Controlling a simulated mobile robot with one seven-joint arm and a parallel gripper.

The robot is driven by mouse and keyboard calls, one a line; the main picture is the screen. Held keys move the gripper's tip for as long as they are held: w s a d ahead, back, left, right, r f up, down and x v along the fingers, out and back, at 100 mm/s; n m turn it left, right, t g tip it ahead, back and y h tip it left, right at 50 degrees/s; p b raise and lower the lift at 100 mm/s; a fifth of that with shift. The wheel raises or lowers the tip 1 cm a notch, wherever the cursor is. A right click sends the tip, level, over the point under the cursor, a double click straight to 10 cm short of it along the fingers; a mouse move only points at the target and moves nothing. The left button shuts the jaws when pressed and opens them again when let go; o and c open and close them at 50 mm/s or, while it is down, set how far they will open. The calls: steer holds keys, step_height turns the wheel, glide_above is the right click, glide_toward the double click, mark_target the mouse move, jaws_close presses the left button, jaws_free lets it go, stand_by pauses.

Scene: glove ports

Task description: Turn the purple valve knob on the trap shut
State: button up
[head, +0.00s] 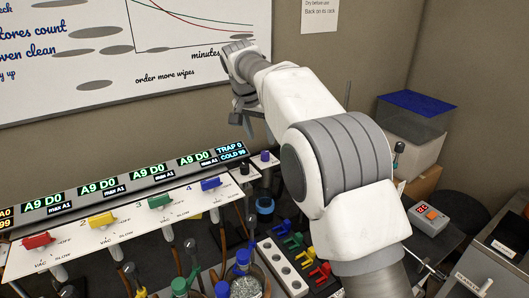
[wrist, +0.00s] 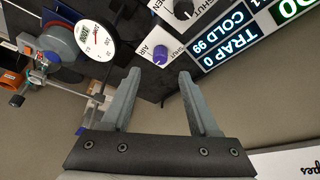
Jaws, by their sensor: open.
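The purple valve knob (wrist: 160,54) sits on a white plate marked AIR and SHUT in the wrist view. It lies just beyond my fingertips, in line with the gap between them. My gripper (wrist: 159,73) is open and empty, and no contact with the knob shows. In the head view the purple knob (head: 265,156) is beside the TRAP 0 display (head: 231,147), at the panel's right end. There my gripper (head: 238,118) points down above the panel, partly hidden by my arm. The knob's exact setting is too small to read.
A black knob (wrist: 183,8) is beside the purple one. A round dial gauge (wrist: 95,40) and metal fittings lie left of my fingers. Red, yellow, green and blue valve handles (head: 160,201) line the panel. Flasks and tools crowd the front; the wall and whiteboard (head: 130,50) are behind.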

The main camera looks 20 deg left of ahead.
mark_target(265, 152)
steer(key=x, duration=0.7)
jaws_close()
